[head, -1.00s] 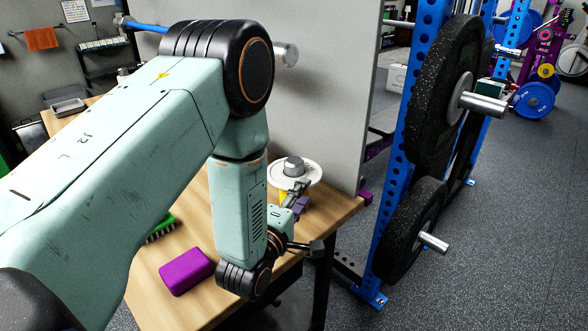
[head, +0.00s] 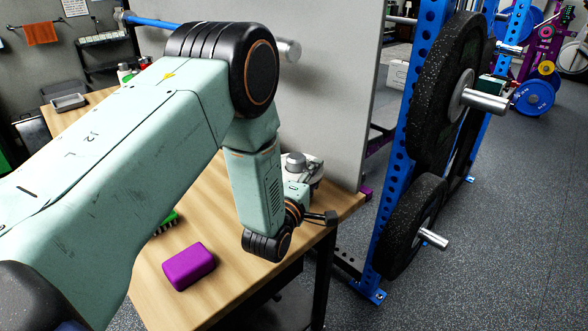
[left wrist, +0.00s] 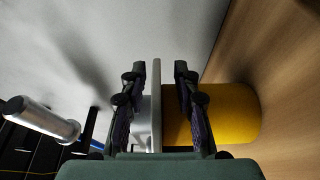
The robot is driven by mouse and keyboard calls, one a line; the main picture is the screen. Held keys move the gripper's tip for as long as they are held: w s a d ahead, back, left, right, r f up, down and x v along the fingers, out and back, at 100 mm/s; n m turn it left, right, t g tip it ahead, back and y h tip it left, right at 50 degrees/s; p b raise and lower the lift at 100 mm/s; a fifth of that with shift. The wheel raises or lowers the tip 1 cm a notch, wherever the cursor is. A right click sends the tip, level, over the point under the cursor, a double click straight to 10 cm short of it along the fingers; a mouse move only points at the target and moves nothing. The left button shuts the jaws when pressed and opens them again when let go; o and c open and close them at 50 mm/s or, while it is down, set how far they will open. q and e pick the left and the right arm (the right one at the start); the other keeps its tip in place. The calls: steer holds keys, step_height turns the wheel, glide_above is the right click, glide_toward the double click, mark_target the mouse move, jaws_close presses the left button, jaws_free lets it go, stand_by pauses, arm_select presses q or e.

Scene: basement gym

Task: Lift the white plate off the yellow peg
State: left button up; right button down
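The white plate shows edge-on in the left wrist view (left wrist: 157,115), between the two fingers of my left gripper (left wrist: 160,72). The fingers are spread, one on each side of the rim, with visible gaps. The yellow peg's thick yellow body (left wrist: 232,115) is beside the plate, partly behind one finger. In the head view, a grey knob (head: 295,161) shows on top at the plate's place. There my left wrist and gripper hide most of the plate and all of the yellow part. My right gripper is in neither view.
A purple block (head: 188,266) and a green brush (head: 166,222) lie on the wooden table (head: 215,195). A grey panel (head: 325,90) stands close behind the plate. A blue rack with black weight plates (head: 445,95) stands to the right.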

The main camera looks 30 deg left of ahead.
arm_select(q)
steer(key=shift+s+d+r, duration=0.1)
steer(key=shift+d+r, duration=0.15)
steer(key=shift+d, duration=0.15)
steer(key=c, duration=0.4)
steer(key=shift+a+f, duration=0.1)
steer(key=shift+a, duration=0.25)
jaws_close()
steer(key=shift+d, duration=0.15)
steer(key=shift+r, duration=0.2)
step_height(320, 180, up, 10)
steer(key=shift+f+p, duration=0.15)
steer(key=shift+p, duration=0.25)
